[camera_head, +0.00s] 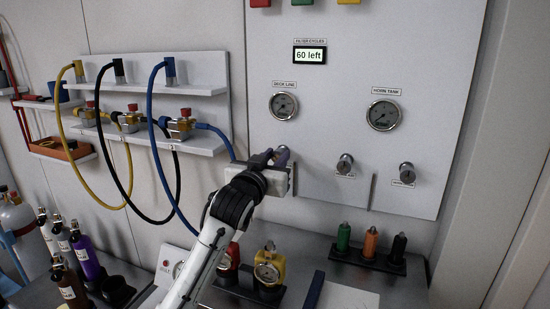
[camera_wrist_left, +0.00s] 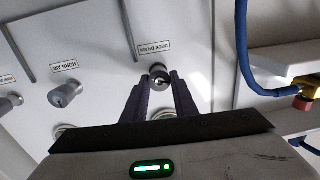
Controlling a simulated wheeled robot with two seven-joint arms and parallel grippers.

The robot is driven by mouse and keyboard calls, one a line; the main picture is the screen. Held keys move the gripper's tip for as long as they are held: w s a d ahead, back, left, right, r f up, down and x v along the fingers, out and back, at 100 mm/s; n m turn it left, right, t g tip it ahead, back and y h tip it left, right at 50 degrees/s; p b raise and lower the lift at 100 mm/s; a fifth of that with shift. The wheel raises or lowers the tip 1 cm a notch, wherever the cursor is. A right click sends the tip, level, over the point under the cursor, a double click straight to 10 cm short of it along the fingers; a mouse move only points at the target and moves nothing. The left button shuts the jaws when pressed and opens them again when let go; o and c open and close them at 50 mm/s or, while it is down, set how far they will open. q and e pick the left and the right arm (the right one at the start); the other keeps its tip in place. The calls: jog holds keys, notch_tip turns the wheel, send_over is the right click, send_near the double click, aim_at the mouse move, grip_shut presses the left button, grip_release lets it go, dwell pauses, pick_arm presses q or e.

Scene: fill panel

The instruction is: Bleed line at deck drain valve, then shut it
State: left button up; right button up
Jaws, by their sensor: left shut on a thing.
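The deck drain valve knob (camera_wrist_left: 160,78), small, dark and round, sits on the white panel under its DECK DRAIN label in the left wrist view. My left gripper (camera_wrist_left: 159,88) has its purple fingers on both sides of the knob and is shut on it. In the head view my left gripper (camera_head: 276,157) reaches the panel's lower left and mostly hides this knob. The deck line gauge (camera_head: 283,106) is above the gripper; its needle is too small to read surely. My right gripper is in neither view.
The horn air knob (camera_head: 345,163) and another knob (camera_head: 405,173) are to the right, below the horn tank gauge (camera_head: 383,115). A display (camera_head: 310,55) reads "60 left". Hoses (camera_head: 160,120) hang at left.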

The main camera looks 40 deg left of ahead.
pick_arm(q)
jog(key=m, duration=0.7)
jog(key=shift+d+f, duration=0.1)
jog(key=shift+d, duration=0.05)
jog(key=shift+f+m+t, duration=0.1)
jog(key=shift+m+t, duration=0.05)
jog(key=shift+m, duration=1.85)
jog(key=shift+f+m+t, duration=0.1)
jog(key=shift+m+t, duration=0.05)
jog(key=shift+m, duration=1.85)
jog(key=o, duration=1)
